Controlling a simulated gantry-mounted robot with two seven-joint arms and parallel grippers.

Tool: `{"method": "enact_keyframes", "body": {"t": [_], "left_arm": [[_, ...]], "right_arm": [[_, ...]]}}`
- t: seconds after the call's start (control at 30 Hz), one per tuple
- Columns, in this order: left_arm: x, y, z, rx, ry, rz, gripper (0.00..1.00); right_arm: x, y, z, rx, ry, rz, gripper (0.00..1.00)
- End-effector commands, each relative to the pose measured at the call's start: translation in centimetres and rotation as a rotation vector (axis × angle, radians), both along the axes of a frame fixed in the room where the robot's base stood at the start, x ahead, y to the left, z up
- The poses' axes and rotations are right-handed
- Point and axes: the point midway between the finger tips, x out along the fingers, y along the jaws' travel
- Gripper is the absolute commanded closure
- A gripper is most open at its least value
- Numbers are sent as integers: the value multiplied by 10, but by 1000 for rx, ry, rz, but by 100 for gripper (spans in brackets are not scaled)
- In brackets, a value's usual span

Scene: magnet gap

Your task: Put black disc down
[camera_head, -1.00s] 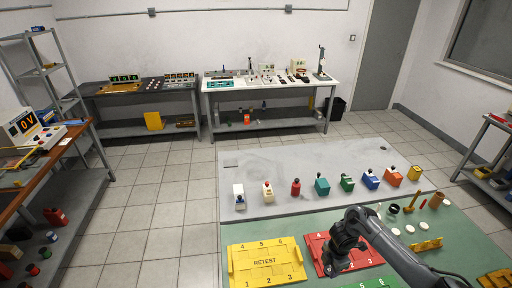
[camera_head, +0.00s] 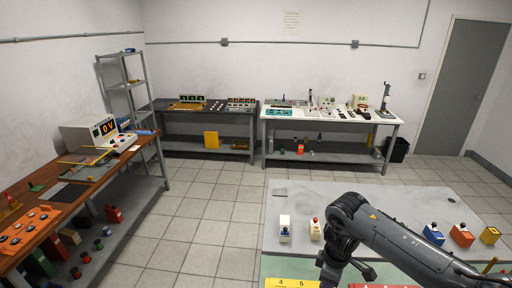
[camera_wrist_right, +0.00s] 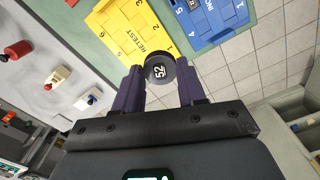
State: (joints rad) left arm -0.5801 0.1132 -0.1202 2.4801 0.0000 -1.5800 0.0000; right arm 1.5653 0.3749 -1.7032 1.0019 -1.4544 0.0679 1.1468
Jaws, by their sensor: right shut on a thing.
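The black disc (camera_wrist_right: 160,69), marked 52, is between the fingertips of my right gripper (camera_wrist_right: 159,74), which is shut on it. In the right wrist view the disc is in front of the yellow RETEST tray (camera_wrist_right: 132,30), near its corner by number 1; I cannot tell its height above it. In the head view my right gripper (camera_head: 333,272) is at the bottom, near the yellow tray's edge (camera_head: 290,284), and the disc cannot be made out. My left gripper is not in view.
A blue tray (camera_wrist_right: 213,20) lies beside the yellow one. A red tray edge (camera_head: 372,286) shows at the bottom of the head view. Small coloured blocks with knobs, including a white one (camera_head: 285,229) and a cream one (camera_head: 315,229), stand on the grey surface (camera_head: 300,197).

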Motion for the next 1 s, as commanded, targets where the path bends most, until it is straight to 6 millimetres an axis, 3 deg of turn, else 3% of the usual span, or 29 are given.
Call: {"method": "enact_keyframes", "body": {"t": [0.3,0.6,1.0], "left_arm": [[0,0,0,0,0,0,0],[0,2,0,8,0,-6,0],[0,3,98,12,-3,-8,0]], "right_arm": [[-47,-7,-30,1,2,-558,87],[-60,-2,-30,1,0,-1036,87],[-108,-4,46,-7,3,-1054,87]]}}
